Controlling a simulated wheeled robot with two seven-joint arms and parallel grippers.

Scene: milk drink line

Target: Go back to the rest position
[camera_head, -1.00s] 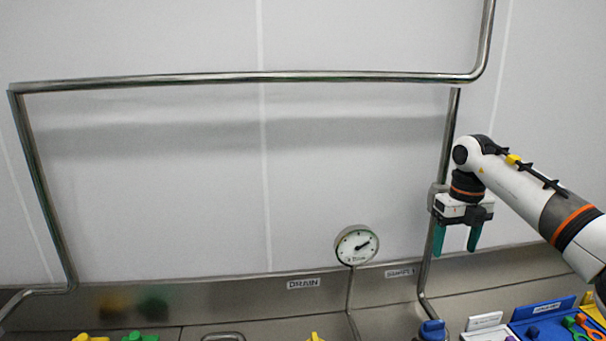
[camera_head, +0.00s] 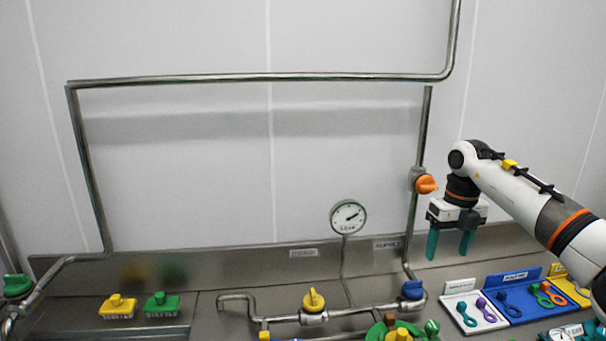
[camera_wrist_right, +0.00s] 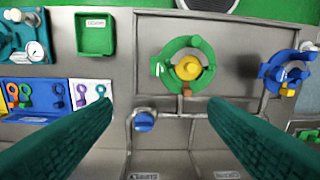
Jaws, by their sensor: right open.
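My right gripper (camera_head: 450,244) is open and empty, its two teal fingers pointing down in front of the wall, right of the vertical pipe. In the right wrist view its fingers (camera_wrist_right: 160,135) stand wide apart with nothing between them. An orange valve knob (camera_head: 426,184) on the vertical pipe is just left of the gripper and apart from it. My left gripper is not in view.
Below are a pressure gauge (camera_head: 348,217), a yellow valve (camera_head: 313,299), a blue valve (camera_head: 413,289) and a green valve (camera_head: 17,286). Yellow (camera_head: 118,306) and green (camera_head: 162,304) brushes lie left. A blue tray (camera_head: 517,311) holds tools at right. Free wall surrounds the gripper.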

